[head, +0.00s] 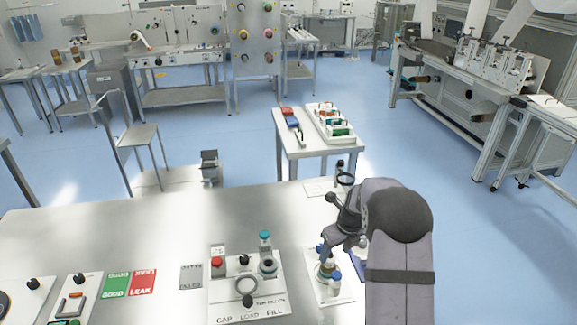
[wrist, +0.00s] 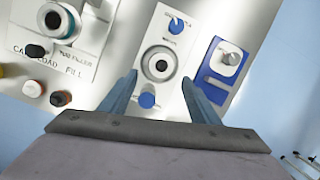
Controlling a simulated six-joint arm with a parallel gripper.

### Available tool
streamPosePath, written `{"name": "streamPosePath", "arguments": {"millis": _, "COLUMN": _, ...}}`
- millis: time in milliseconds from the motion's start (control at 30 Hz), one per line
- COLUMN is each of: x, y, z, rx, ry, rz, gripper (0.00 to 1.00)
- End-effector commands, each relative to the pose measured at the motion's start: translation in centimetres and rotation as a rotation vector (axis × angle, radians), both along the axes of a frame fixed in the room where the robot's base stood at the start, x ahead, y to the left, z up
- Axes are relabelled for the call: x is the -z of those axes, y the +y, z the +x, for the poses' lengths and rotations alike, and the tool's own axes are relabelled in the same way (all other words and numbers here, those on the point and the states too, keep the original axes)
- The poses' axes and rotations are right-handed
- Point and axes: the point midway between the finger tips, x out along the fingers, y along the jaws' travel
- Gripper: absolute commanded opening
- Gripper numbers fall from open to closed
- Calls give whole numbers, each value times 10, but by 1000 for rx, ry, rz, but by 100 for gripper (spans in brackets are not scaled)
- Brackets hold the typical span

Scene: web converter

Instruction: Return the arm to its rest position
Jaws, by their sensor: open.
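My arm (head: 399,265) reaches in from the lower right of the head view and bends down over the right part of the steel bench. My gripper (wrist: 160,77) is open in the wrist view, its two blue-grey fingers apart with nothing gripped. Between and beyond the fingertips is a white panel (wrist: 150,50) with a dark-centred round socket (wrist: 161,66) and blue knobs. I cannot tell whether the fingers touch the panel. In the head view the fingertips are partly hidden by the wrist.
A cap, load and fill panel (head: 230,300) with upright parts stands left of my gripper. A blue plate (wrist: 220,85) lies right of the socket panel. Green and red pads (head: 128,285) lie further left. A small table (head: 300,150) with a tray stands beyond the bench.

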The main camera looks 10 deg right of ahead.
Motion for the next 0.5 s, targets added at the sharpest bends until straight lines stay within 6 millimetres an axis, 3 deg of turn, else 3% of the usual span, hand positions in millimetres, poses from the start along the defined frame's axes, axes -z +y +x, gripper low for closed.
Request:
{"name": "streamPosePath", "arguments": {"millis": 167, "x": -9, "y": 11, "z": -12, "rx": -149, "ry": 4, "rz": -34, "gripper": 56}}
{"name": "streamPosePath", "arguments": {"millis": 267, "x": -19, "y": 22, "z": -27, "rx": -324, "ry": 10, "rz": -73, "gripper": 56}}
{"name": "streamPosePath", "arguments": {"millis": 500, "x": -44, "y": 57, "z": -81, "rx": -917, "ry": 22, "rz": -187, "gripper": 56}}
